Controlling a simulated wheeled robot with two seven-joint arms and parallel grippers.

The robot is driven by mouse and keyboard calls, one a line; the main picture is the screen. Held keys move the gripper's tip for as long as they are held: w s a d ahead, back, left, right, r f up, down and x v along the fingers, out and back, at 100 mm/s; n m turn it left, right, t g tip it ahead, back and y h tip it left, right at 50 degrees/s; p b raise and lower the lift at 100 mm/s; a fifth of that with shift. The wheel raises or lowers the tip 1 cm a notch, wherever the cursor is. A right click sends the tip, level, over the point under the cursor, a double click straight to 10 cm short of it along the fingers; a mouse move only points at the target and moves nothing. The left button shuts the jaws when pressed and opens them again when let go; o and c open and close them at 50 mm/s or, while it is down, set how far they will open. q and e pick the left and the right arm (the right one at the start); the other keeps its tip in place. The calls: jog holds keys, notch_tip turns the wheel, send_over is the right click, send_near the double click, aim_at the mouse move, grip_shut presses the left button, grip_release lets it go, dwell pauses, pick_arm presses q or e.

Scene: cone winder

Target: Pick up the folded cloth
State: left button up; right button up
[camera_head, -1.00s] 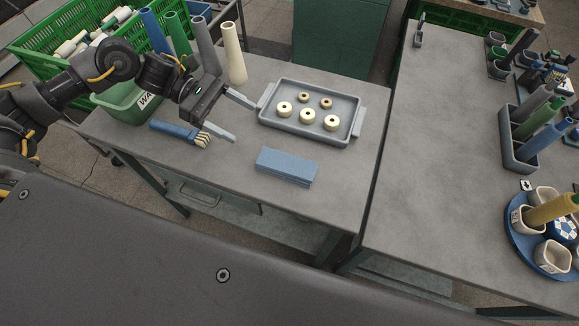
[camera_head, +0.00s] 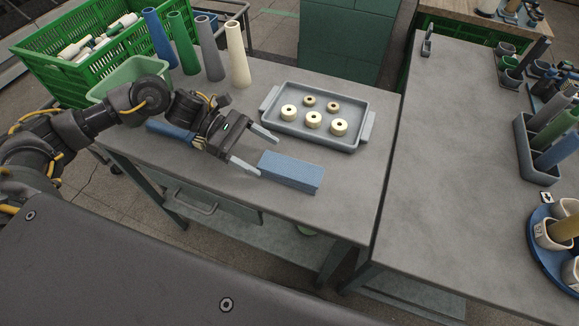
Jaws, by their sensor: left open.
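The folded cloth (camera_head: 291,172) is a flat blue rectangular stack lying near the front edge of the grey table, right of centre. My left gripper (camera_head: 268,156) comes in from the left, low over the table. Its two light fingers are spread apart and empty. The fingertips point towards the cloth's left end and are close to it; I cannot tell whether they touch. My right gripper does not show.
A grey tray (camera_head: 362,143) with several cream rings stands behind the cloth. A blue-handled brush (camera_head: 170,131) lies partly hidden behind my left arm. Upright coloured tubes (camera_head: 237,55) and a green bin (camera_head: 128,76) stand at the back left. The table right of the cloth is clear.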

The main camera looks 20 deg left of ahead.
aim_at(274, 163)
pick_arm(q)
jog(key=shift+d+f, duration=0.1)
jog(key=shift+d, duration=0.1)
jog(key=shift+s+d, duration=0.1)
jog(key=shift+d, duration=0.1)
jog(key=p+x, duration=0.2)
jog(key=x, duration=0.1)
jog(key=shift+s+d+p, duration=0.25)
jog(key=shift+d+p, duration=0.05)
jog(key=shift+p, duration=0.05)
jog(key=shift+d+f, duration=0.45)
jog(key=c, duration=1.1)
jog(key=shift+o, duration=0.2)
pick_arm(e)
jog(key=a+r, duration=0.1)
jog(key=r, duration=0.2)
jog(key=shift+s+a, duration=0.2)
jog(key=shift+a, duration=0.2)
pick_arm(q)
jog(key=shift+r, duration=0.1)
